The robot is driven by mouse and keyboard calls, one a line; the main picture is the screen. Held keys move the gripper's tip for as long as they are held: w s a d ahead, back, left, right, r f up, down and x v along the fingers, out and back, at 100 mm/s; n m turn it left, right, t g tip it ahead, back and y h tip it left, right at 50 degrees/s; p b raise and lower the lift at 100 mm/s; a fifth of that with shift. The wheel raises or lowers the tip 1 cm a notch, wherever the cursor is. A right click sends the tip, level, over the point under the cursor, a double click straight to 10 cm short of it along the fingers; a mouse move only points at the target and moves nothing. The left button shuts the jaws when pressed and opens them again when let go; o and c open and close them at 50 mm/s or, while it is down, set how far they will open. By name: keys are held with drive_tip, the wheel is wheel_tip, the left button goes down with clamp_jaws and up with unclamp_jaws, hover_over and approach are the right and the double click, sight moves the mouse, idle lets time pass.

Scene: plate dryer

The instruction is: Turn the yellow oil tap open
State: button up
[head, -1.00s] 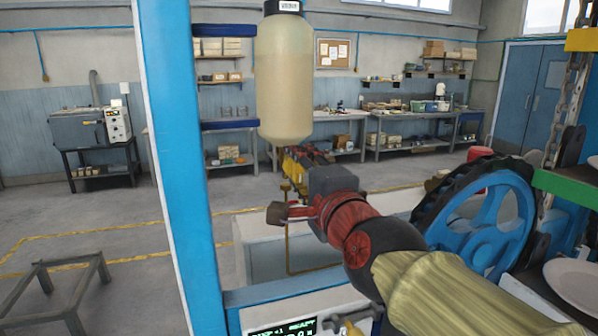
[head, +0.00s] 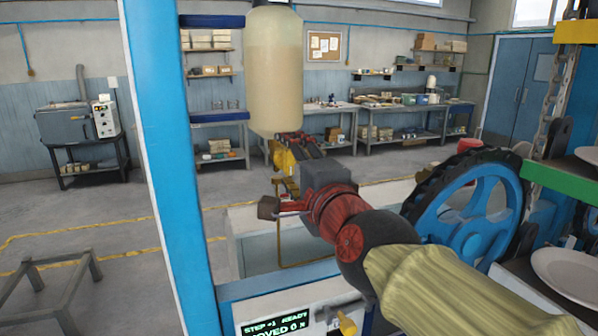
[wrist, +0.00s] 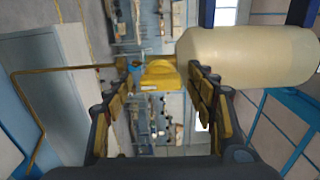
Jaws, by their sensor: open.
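The yellow oil tap (wrist: 157,76) is under the cloudy yellowish oil bottle (wrist: 245,57) in the wrist view, with a small blue part at its end. In the head view the tap (head: 283,158) shows below the bottle (head: 274,70), partly hidden by my gripper. My gripper (wrist: 155,70) is open, with one finger on each side of the tap in the wrist view. I cannot tell whether either finger touches it. In the head view my gripper (head: 297,150) reaches up towards the tap from below.
A thin brass pipe (wrist: 65,69) runs from the tap area. A blue post (head: 168,150) stands left of the bottle. A blue wheel with a dark rim (head: 475,215) and a chain (head: 560,100) are to the right. A lit display (head: 277,326) is at the bottom.

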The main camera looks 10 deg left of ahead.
drive_tip(key=v, duration=1.1)
drive_tip(key=shift+s, duration=0.25)
drive_tip(key=s+a+f+n+g+y, duration=0.1)
drive_tip(key=s+a+f+n+g, duration=0.4)
drive_tip(key=f+n, duration=0.45)
drive_tip(key=s+d+f+n+g+h, duration=0.25)
drive_tip(key=d+f, duration=0.25)
drive_tip(key=f, duration=0.5)
drive_tip(key=s+d+f+h, duration=0.1)
drive_tip(key=d+f, duration=0.3)
drive_tip(key=d, duration=0.4)
drive_tip(key=s+d+f+g+h, duration=0.1)
drive_tip(key=d+f+h, duration=0.3)
drive_tip(key=d, duration=0.5)
drive_tip(key=s+d+f+g+h, duration=0.1)
drive_tip(key=s+d+f+h, duration=0.2)
drive_tip(key=d+f, duration=0.3)
drive_tip(key=d, duration=0.3)
drive_tip(key=shift+s+f, duration=0.15)
drive_tip(key=shift+s, duration=0.05)
